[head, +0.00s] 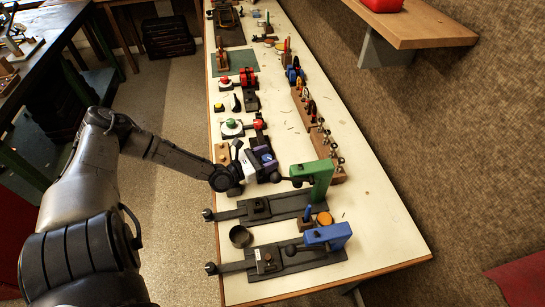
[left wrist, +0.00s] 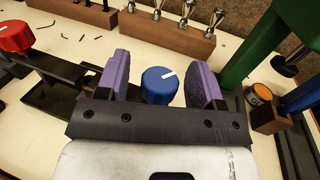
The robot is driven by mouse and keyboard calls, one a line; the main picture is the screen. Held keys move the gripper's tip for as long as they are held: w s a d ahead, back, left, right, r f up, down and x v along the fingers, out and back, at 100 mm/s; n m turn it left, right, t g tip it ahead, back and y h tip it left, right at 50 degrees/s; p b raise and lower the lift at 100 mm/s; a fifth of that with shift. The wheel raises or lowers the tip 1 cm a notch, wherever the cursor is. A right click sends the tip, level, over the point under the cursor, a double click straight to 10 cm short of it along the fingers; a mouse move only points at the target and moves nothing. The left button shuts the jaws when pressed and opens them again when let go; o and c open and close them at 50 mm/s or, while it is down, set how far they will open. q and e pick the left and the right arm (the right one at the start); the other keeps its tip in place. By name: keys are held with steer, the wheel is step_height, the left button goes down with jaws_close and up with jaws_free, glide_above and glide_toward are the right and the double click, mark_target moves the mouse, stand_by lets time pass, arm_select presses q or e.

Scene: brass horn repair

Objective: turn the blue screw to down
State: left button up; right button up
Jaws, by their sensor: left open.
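The blue screw (left wrist: 159,86) is a round blue knob with a white pointer line on its top, seen in the left wrist view. The line points toward the upper right of that picture. My left gripper (left wrist: 164,80) is open, with one purple finger on each side of the knob and a visible gap at both sides. In the head view my left gripper (head: 263,157) is over the near middle of the bench, and I cannot make out the blue screw there. My right gripper is not in view.
A red knob (left wrist: 15,36) stands left of the gripper. A green press (head: 318,178) and a blue press (head: 327,236) stand nearer on the bench. A wooden block with metal mouthpieces (left wrist: 166,28) lies behind the knob. The bench's right side (head: 375,210) is clear.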

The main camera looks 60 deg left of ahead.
arm_select(q)
steer(key=shift+w, duration=1)
steer(key=shift+c, duration=0.3)
